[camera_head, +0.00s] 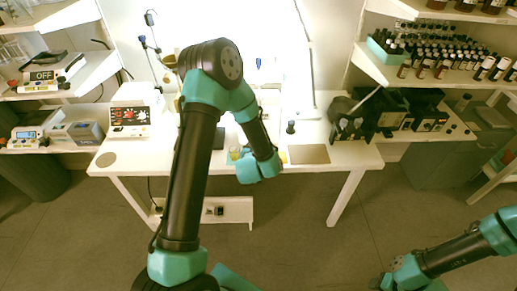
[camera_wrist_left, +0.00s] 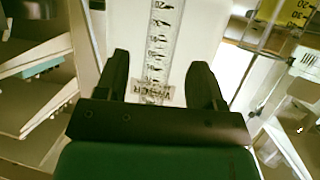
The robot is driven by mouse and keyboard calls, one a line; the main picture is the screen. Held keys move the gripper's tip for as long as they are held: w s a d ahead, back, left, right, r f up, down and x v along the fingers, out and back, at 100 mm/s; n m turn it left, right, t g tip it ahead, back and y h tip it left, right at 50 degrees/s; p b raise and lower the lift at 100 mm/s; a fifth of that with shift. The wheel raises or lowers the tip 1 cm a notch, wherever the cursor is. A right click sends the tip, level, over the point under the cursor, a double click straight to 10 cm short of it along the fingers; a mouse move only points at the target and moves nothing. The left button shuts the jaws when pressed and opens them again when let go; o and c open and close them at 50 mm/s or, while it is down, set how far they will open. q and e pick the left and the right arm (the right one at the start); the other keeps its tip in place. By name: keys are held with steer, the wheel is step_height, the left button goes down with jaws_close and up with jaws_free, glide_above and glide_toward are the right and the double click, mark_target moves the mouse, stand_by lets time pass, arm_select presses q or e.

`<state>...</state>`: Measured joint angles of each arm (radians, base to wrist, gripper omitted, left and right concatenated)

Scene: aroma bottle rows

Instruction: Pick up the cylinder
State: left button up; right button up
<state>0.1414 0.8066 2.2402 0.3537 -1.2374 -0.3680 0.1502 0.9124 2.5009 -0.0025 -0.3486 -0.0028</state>
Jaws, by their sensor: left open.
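In the left wrist view a clear graduated cylinder (camera_wrist_left: 161,40) with dark numbers and a printed label shows between the two black fingers of my left gripper (camera_wrist_left: 160,62). The fingers are open, with a gap on each side of the cylinder. I cannot tell how far in front of the fingertips it stands. A second clear cylinder (camera_wrist_left: 283,20) with a yellow scale is at the upper right. In the head view my left arm reaches over the white table (camera_head: 350,155) and hides much of its middle; its fingers are not clear there. My right gripper is out of view.
A white instrument with red displays (camera_head: 130,118) stands at the table's left. Black equipment (camera_head: 380,112) stands at the right. A small dark object (camera_head: 291,127) is near the middle. Shelves of bottles (camera_head: 440,60) are at the right, and balances (camera_head: 55,72) at the left.

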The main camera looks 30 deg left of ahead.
arm_select(q)
steer(key=shift+x, duration=2.6)
steer(key=shift+s, duration=0.1)
steer(key=c, duration=1.1)
steer(key=shift+r, duration=0.35)
steer(key=d+v, duration=0.1)
steer(key=v, duration=0.4)
steer(key=f+v, duration=0.1)
steer(key=v, duration=0.4)
steer(key=d+f+v, duration=0.1)
steer(key=v, duration=0.5)
steer(key=shift+d, duration=0.4)
